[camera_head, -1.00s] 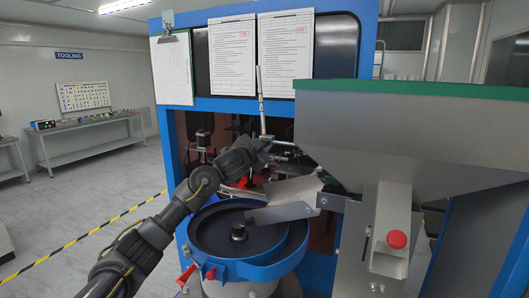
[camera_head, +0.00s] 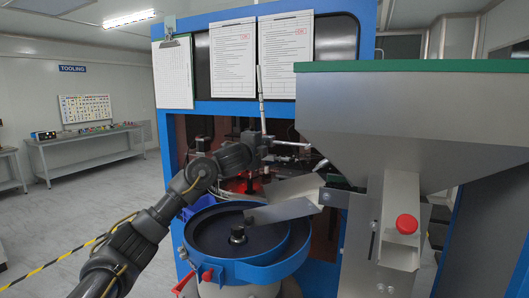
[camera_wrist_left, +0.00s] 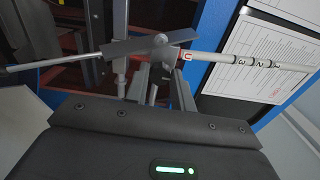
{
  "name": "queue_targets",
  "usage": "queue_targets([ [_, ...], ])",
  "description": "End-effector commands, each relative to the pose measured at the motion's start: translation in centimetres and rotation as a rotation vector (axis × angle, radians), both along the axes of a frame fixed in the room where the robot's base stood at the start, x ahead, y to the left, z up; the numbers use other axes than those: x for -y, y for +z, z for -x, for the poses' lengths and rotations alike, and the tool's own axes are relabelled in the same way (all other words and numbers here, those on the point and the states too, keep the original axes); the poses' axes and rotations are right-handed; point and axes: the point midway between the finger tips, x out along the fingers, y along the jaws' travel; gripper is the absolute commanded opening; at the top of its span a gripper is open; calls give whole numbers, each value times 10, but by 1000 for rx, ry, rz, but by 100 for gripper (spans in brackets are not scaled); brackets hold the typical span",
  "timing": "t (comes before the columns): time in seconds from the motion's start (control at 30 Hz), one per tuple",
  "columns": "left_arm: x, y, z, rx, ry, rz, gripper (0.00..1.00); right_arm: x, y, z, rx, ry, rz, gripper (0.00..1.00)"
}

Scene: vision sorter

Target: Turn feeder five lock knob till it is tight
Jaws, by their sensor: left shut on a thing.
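My left gripper (camera_head: 264,142) reaches into the machine opening and is at the joint of a vertical rod (camera_head: 262,100) and a pale horizontal rod (camera_head: 290,144). In the left wrist view its fingers (camera_wrist_left: 161,78) are closed at the small lock knob (camera_wrist_left: 161,42) beside a grey plate (camera_wrist_left: 125,46). The knob is partly hidden, and its tightness cannot be seen. A white marked rod (camera_wrist_left: 235,60) runs right from this joint. No "five" label is legible. My right gripper is not in view.
A blue-rimmed bowl feeder (camera_head: 288,262) stands below the arm, with a metal chute (camera_head: 285,209) beside it. A large grey hopper (camera_head: 400,120) and a red button (camera_head: 407,224) fill the right. Papers (camera_head: 233,60) hang on the blue frame above. Open floor lies left.

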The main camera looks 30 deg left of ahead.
Motion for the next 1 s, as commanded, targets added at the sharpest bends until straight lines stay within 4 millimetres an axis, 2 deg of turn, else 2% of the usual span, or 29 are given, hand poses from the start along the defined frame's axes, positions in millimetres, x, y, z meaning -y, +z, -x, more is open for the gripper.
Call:
queue_targets([
  [0.2,1,-4,0,-13,-2,-206,2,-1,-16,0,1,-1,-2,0],
  [1.0,1,-7,-1,-63,-6,-969,2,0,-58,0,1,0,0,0],
])
